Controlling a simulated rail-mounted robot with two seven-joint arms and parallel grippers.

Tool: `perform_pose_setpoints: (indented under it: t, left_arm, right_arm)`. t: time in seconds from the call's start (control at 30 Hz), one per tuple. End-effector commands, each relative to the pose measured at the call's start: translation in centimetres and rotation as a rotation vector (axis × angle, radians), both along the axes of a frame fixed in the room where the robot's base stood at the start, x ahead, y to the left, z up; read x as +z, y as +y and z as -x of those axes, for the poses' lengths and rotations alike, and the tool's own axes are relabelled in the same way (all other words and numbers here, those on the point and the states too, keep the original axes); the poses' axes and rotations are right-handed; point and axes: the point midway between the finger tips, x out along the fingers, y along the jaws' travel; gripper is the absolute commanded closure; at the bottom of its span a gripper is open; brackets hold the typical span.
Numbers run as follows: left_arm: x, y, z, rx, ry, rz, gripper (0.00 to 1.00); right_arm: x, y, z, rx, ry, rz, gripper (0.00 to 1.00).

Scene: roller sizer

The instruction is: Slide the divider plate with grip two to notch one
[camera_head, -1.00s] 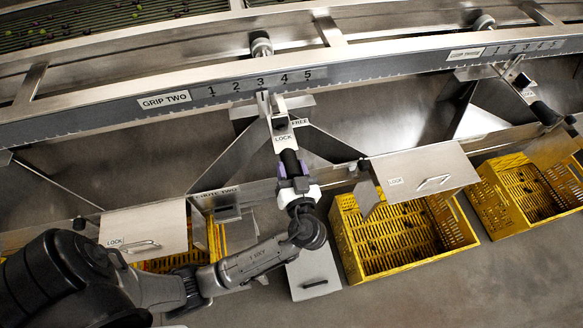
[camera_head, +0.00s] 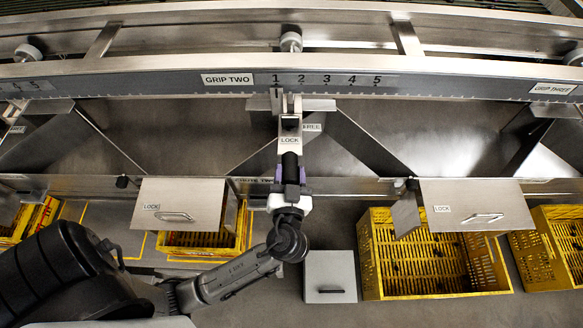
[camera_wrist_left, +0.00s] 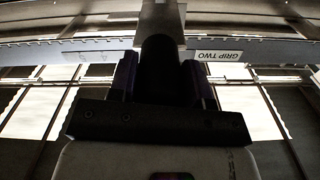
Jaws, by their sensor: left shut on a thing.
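The grip two divider carriage has a steel arm with a LOCK label (camera_head: 290,140) and a black handle (camera_head: 290,162). It hangs from the rail under the GRIP TWO label (camera_head: 228,79) and the numbered scale (camera_head: 327,79). The carriage's upper left edge lines up about with number 1. My left gripper (camera_head: 290,188) is shut on the black handle, its purple-sided fingers on either side. In the left wrist view the handle (camera_wrist_left: 168,70) stands between the fingers. A FREE label (camera_head: 312,127) shows beside the LOCK label. My right gripper is not in view.
Steel chute flaps hang below, one at left (camera_head: 183,195) and one at right (camera_head: 470,195). A yellow crate (camera_head: 440,293) stands on the floor at right. A grey lidded box (camera_head: 330,268) stands beside it. The GRIP THREE label (camera_head: 553,89) is at far right.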

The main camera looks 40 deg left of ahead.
Motion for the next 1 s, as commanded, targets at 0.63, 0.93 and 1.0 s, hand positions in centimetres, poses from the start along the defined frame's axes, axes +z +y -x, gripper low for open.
perform_pose_setpoints:
  t: [0.63, 0.93, 1.0]
  left_arm:
    - [0.05, 0.11, 0.18, -0.003, 0.000, -0.002, 0.31]
    - [0.00, -0.14, 0.37, -0.005, 0.001, 0.000, 0.31]
    - [-0.04, -0.55, 0.79, -0.006, 0.002, 0.001, 0.31]
  right_arm:
    - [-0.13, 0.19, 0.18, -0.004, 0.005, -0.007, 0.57]
    - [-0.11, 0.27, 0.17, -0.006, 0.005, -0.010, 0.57]
    - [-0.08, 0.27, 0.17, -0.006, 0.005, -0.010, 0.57]
